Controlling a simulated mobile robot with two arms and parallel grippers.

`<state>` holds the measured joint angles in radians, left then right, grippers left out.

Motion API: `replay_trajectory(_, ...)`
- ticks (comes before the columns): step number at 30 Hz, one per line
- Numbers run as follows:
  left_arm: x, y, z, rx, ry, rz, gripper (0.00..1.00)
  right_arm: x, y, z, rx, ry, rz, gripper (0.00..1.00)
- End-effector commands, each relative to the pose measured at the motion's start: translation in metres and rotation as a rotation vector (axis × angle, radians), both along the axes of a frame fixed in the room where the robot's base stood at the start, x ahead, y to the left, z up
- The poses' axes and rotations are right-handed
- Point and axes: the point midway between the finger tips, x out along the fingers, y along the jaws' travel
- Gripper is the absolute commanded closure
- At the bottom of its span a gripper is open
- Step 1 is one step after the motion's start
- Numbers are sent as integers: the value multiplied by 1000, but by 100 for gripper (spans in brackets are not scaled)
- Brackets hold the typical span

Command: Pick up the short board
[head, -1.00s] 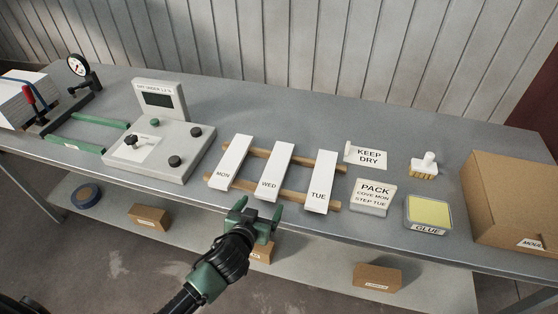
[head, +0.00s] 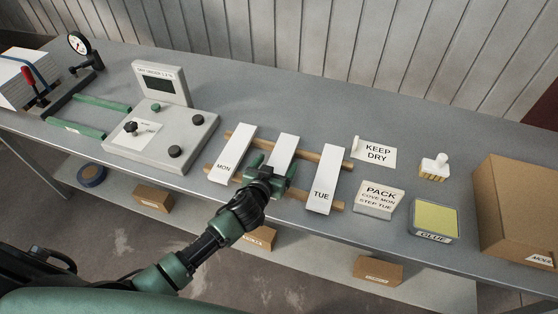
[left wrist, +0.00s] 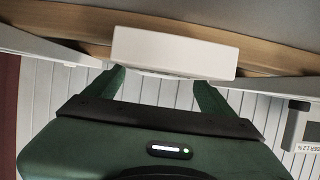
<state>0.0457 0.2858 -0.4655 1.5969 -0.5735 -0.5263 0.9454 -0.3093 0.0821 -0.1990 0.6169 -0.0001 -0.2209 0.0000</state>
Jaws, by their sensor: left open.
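Three white boards lie across two wooden rails: the MON board (head: 233,155), the WED board (head: 283,148) in the middle and the TUE board (head: 322,185). My right gripper is not in view.
A grey control box (head: 165,138) stands left of the rails (head: 235,136). A KEEP DRY card (head: 376,151), a PACK sign (head: 379,198), a brush (head: 434,167), a GLUE pad (head: 433,219) and a cardboard box (head: 515,205) lie to the right. The bench's near edge is close.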

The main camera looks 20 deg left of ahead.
Motion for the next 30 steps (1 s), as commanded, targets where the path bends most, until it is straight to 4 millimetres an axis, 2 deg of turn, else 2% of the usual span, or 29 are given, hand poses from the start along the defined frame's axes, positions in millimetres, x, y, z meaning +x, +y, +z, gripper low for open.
replay_trajectory(4,15,-1,-5,-1,0,0,15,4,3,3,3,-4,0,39)
replay_trajectory(12,17,-2,-7,-3,-1,-1,15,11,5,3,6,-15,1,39)
replay_trajectory(13,17,-2,-7,-2,-1,0,18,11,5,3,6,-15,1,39)
replay_trajectory(14,17,-2,-7,-2,0,0,27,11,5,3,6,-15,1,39)
replay_trajectory(21,17,-2,-7,-2,0,0,93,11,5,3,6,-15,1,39)
replay_trajectory(30,18,-1,-4,-2,-2,0,96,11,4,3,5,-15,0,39)
